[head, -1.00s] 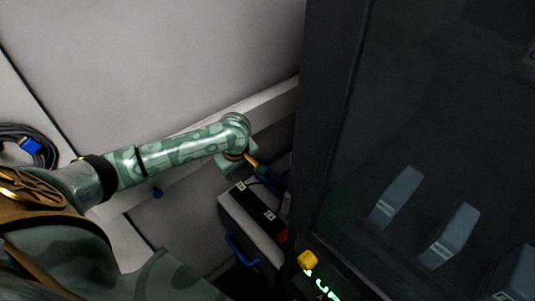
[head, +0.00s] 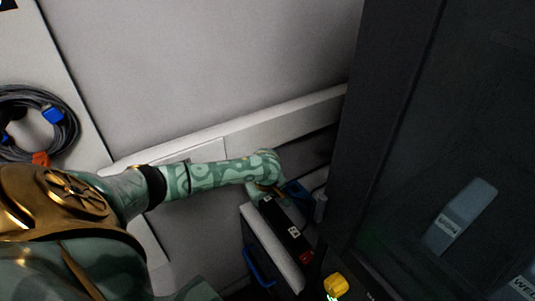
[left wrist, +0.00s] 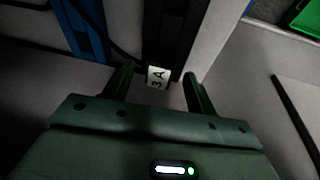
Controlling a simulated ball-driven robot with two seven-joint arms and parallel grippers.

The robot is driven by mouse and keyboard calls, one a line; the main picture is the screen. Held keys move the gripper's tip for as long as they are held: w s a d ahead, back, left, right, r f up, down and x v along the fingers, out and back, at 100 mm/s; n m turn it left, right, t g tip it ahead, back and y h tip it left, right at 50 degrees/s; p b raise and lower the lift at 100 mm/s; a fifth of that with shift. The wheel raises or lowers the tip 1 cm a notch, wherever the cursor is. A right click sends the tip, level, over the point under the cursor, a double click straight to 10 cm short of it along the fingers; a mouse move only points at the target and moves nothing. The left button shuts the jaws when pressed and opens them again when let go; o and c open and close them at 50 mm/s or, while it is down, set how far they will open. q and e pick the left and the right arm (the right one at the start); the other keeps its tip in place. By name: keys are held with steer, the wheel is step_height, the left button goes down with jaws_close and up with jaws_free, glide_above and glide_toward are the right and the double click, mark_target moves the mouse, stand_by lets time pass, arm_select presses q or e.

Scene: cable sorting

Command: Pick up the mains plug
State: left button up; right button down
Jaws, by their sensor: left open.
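My left gripper (head: 272,190) is at the far end of the dark power strip (head: 283,222), by the back wall; its fingers are hard to make out there. In the left wrist view its two fingers (left wrist: 158,88) are open, with a white label on the strip (left wrist: 172,52) showing between them and nothing visibly held. I cannot identify a mains plug for certain. A small grey piece (head: 320,208) with a dark cable is beside the strip, and a blue item (head: 297,188) lies close to the gripper. My right gripper is not in view.
A tall dark cabinet (head: 385,130) stands close on the right. A white ledge (head: 225,145) runs along the wall behind my arm. A coiled grey cable (head: 72,125) hangs at left. A yellow knob (head: 335,285) and a blue handle (head: 258,268) are near the front.

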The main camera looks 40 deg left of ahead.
arm_select(q)
steer(key=shift+f, duration=0.1)
steer(key=c, duration=1.1)
steer(key=shift+r+p, duration=0.35)
steer(key=shift+r, duration=0.1)
jaws_close()
step_height(320, 180, up, 3)
steer(key=shift+w+f+p, duration=0.1)
steer(key=shift+p, duration=0.8)
steer(key=s+d+r+p, duration=0.9)
steer(key=r+p, duration=0.3)
steer(key=p, duration=0.2)
steer(key=shift+s+r+p, duration=0.35)
steer(key=shift+s+r, duration=0.05)
steer(key=shift+s, duration=0.45)
